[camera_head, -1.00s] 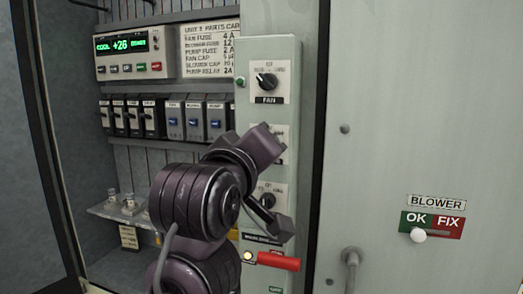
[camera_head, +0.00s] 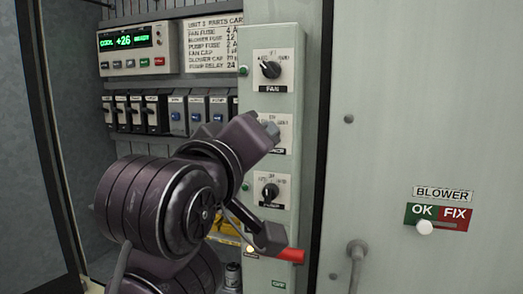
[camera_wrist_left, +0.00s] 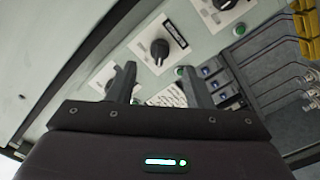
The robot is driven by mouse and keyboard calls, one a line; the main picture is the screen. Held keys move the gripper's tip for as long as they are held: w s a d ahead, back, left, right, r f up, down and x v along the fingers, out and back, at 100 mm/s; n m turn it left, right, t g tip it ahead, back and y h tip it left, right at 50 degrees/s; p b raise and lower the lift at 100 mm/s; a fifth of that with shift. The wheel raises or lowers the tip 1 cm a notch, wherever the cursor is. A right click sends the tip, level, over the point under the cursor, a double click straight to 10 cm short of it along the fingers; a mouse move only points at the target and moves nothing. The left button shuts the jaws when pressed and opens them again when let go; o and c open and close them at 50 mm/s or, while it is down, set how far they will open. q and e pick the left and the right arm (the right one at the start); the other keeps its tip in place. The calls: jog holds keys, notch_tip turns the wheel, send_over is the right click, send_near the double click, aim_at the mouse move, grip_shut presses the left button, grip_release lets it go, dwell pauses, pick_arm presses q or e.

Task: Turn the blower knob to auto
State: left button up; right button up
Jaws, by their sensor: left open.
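A narrow pale panel carries three black rotary knobs in a column. The top knob (camera_head: 270,69) is labelled FAN. The middle knob is hidden behind my gripper in the head view; its white plate (camera_head: 289,128) partly shows. My left gripper (camera_head: 268,184) is open and empty in front of the panel, one finger over the middle plate, the other below the bottom knob. In the left wrist view, a knob (camera_wrist_left: 159,49) shows just beyond and between the fingertips (camera_wrist_left: 158,75), apparently untouched.
A red handle (camera_head: 294,256) sits below the knobs, close to the lower finger. Breakers (camera_head: 188,114) and a display (camera_head: 130,42) lie left. The door at right has a BLOWER tag (camera_head: 443,193), an OK/FIX slider (camera_head: 425,227) and a grey handle (camera_head: 356,258).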

pick_arm(q)
jog(key=v, duration=0.2)
jog(key=shift+s+a+b, duration=0.1)
jog(key=shift+s+b, duration=0.2)
jog(key=shift+s, duration=0.05)
jog(key=shift+w+f, duration=0.1)
jog(key=shift+f, duration=0.05)
